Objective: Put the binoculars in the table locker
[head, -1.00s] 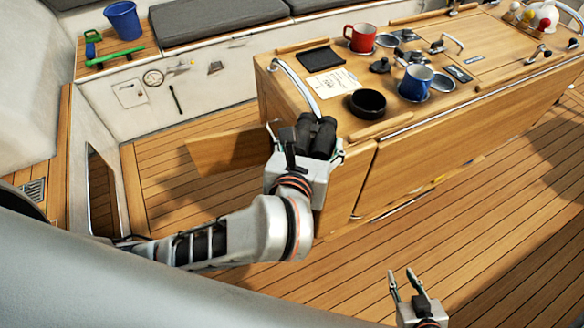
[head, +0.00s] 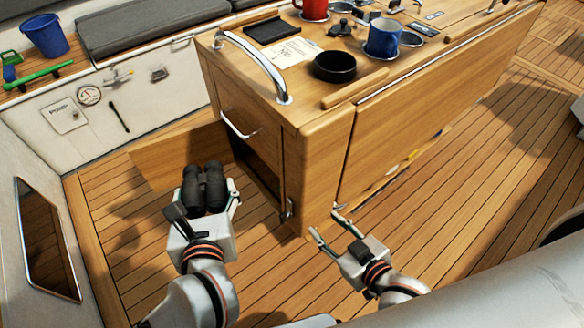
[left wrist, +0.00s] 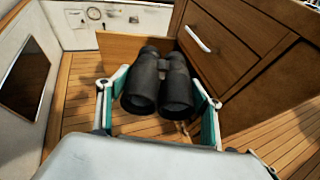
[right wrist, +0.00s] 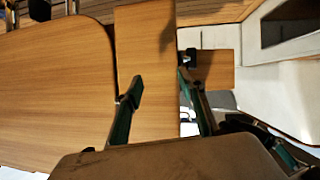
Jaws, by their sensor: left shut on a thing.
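The black binoculars (head: 204,186) are held in my left gripper (head: 205,197), clear of the table's end. In the left wrist view the binoculars (left wrist: 158,85) sit between the two fingers, barrels toward the camera. The table locker (head: 262,172) is the dark opening low in the table's end, below a panel with a silver handle (head: 240,126). Its wooden door (head: 165,158) stands swung out, behind the binoculars. The locker's inside is mostly hidden. My right gripper (head: 325,220) is open and empty by the table's near corner; its fingers also show in the right wrist view (right wrist: 160,82).
The tabletop carries a black bowl (head: 335,66), a blue mug (head: 383,38), a red mug (head: 314,8) and a dark tray (head: 272,30). A chrome rail (head: 265,62) arches at the table's end. Plank floor (head: 110,225) is free left of the table.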

